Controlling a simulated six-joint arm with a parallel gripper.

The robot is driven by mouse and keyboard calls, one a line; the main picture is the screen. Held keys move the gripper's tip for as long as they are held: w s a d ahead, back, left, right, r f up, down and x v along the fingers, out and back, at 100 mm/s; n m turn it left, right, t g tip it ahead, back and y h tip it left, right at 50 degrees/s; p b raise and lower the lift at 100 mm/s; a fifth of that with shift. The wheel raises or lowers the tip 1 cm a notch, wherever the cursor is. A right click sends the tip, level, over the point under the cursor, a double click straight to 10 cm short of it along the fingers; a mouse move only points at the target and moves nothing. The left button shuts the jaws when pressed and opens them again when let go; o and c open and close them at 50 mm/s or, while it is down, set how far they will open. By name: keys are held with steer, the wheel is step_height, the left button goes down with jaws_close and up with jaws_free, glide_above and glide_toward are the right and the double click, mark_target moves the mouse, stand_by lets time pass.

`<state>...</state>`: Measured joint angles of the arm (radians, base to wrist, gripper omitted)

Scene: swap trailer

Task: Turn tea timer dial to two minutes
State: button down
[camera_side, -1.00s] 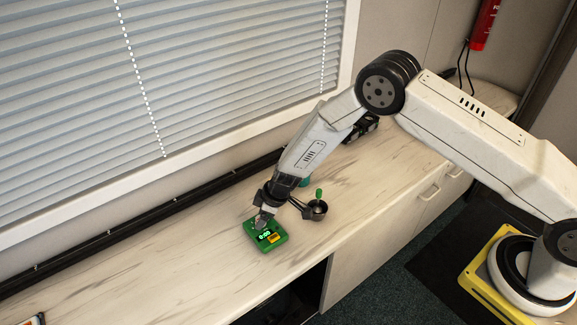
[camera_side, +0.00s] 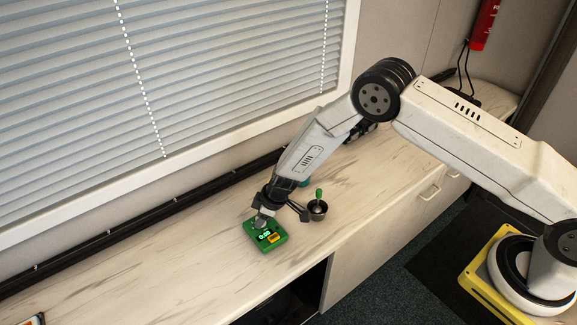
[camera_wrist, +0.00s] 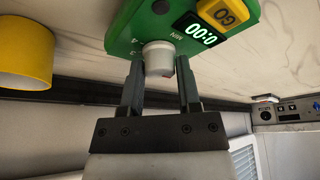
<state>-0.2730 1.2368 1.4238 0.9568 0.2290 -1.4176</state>
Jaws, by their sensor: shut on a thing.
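The green tea timer (camera_side: 281,240) lies on the pale counter; it also shows from close up in the wrist view (camera_wrist: 125,28). Its lit display (camera_wrist: 199,31) reads 0:00, beside a yellow GO button (camera_wrist: 222,13). The light grey dial (camera_wrist: 158,57) is on the timer's face. My gripper (camera_side: 261,223) points down over the timer; in the wrist view its dark fingers (camera_wrist: 160,72) stand on both sides of the dial and are shut on it. Most of the dial is hidden by my gripper in the side view.
A teal object (camera_side: 305,182) is partly hidden behind my arm. A yellow object (camera_wrist: 25,60) shows in the wrist view.

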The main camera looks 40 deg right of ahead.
steer(key=shift+m, duration=0.4)
steer(key=shift+m+h, duration=0.4)
steer(key=shift+m, duration=0.4)
steer(key=shift+m+t, duration=0.3)
steer(key=shift+c, duration=1.5)
jaws_free()
steer(key=shift+s+r, duration=0.1)
steer(key=shift+r, duration=0.1)
steer(key=v, duration=0.7)
steer(key=shift+r, duration=0.15)
steer(key=shift+s, duration=0.1)
